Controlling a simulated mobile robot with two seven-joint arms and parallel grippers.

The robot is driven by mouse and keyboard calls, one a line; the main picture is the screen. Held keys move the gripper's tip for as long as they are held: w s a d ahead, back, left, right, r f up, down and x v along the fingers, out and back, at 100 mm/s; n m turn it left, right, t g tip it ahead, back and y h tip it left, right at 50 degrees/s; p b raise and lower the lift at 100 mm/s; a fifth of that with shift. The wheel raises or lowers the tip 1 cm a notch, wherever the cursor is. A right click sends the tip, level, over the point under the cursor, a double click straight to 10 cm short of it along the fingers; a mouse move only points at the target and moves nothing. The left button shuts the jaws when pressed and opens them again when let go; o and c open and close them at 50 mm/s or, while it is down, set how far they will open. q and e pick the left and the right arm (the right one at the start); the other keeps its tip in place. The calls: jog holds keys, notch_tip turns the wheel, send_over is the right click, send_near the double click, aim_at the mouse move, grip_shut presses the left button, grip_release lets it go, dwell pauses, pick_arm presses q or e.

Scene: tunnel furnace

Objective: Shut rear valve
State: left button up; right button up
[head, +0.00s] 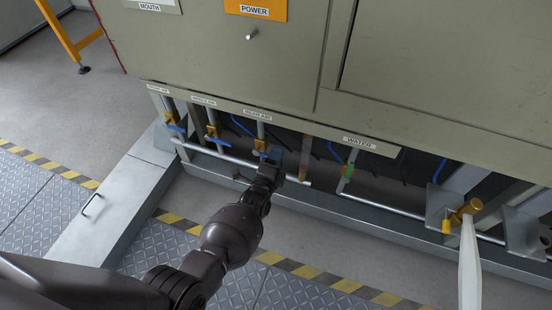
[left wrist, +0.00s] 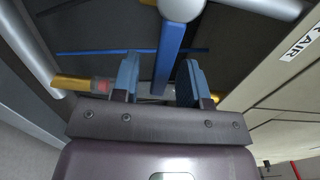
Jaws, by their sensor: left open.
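The rear valve (head: 261,145) is the third valve from the left under the furnace, on a grey pipe below a white label that seems to read "REAR AIR" (head: 257,114). My left gripper (head: 273,162) is right at this valve and hides part of it. In the left wrist view the gripper (left wrist: 158,70) is open, and the valve's long blue handle (left wrist: 170,52) lies between its two fingers, with a gap visible on either side. Whether the handle touches a finger is hard to tell. My right gripper is not in view.
Two similar valves with blue handles, one at the far left (head: 171,121) and one in the middle (head: 212,131), stand left of it. A horizontal silver pipe (head: 222,155) runs low in front. A white lever (head: 469,265) stands far right.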

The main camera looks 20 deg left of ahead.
aim_at(281, 102)
pick_arm(q)
jog(key=r+p, duration=0.2)
jog(key=r, duration=0.3)
jog(key=r+p, duration=0.2)
jog(key=r, duration=0.3)
jog(key=shift+w+r, duration=0.2)
jog(key=shift+r, duration=0.05)
notch_tip(281, 102, up, 8)
jog(key=p, duration=0.4)
jog(key=shift+s+r, duration=0.15)
jog(key=shift+r, duration=0.6)
jog(key=shift+s, duration=0.1)
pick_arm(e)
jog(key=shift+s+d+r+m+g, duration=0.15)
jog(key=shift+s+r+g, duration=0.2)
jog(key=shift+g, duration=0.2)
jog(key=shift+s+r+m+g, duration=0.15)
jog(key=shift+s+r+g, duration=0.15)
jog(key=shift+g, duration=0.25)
pick_arm(q)
jog(key=shift+f, duration=0.1)
